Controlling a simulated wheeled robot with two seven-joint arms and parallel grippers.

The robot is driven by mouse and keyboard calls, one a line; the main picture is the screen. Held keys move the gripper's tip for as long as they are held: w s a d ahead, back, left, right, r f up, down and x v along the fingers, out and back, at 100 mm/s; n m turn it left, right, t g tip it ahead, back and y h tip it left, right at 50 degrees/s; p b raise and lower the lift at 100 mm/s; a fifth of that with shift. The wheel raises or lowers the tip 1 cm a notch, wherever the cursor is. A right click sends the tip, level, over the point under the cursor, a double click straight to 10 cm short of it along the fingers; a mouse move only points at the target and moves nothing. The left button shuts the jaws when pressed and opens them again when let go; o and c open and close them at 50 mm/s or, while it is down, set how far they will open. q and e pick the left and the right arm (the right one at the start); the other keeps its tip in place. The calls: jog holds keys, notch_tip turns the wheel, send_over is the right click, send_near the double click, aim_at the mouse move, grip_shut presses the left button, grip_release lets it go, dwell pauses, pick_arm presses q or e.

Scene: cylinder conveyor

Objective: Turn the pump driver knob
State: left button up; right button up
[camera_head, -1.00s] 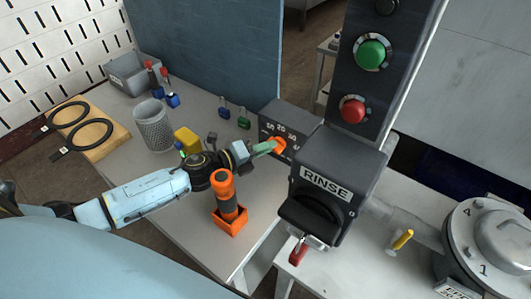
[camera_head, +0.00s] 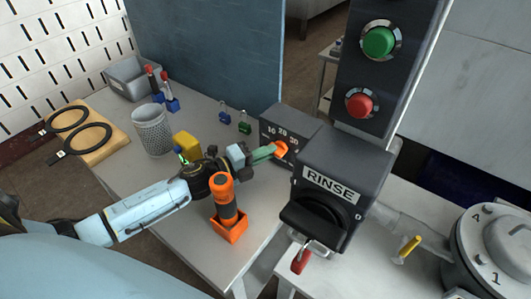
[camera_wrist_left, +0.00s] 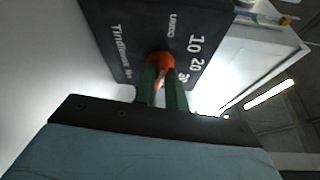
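The pump driver is a dark box (camera_head: 292,119) with white scale numbers, standing on the grey table left of the RINSE unit. Its orange knob (camera_head: 282,147) is on the front face. My left gripper (camera_head: 272,151), with green fingers, reaches it from the left. In the left wrist view the orange knob (camera_wrist_left: 160,59) sits between the tips of the two green fingers (camera_wrist_left: 161,84), one on each side, and they appear closed on it. The fingers hide part of the knob and some of the scale. My right gripper is not in view.
The RINSE switch box (camera_head: 345,170) with a red padlock (camera_head: 301,261) stands close on the right. An orange-capped tool in an orange holder (camera_head: 228,230) stands just below my left wrist. A yellow block (camera_head: 187,144), a mesh cup (camera_head: 152,128) and small padlocks (camera_head: 245,122) lie behind.

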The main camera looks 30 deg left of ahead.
pick_arm(q)
jog(key=o, duration=0.5)
jog(key=shift+c, duration=0.2)
notch_tip(320, 180, up, 10)
jog(key=p, duration=0.2)
jog(key=shift+p, duration=0.3)
jog(key=shift+o, duration=0.3)
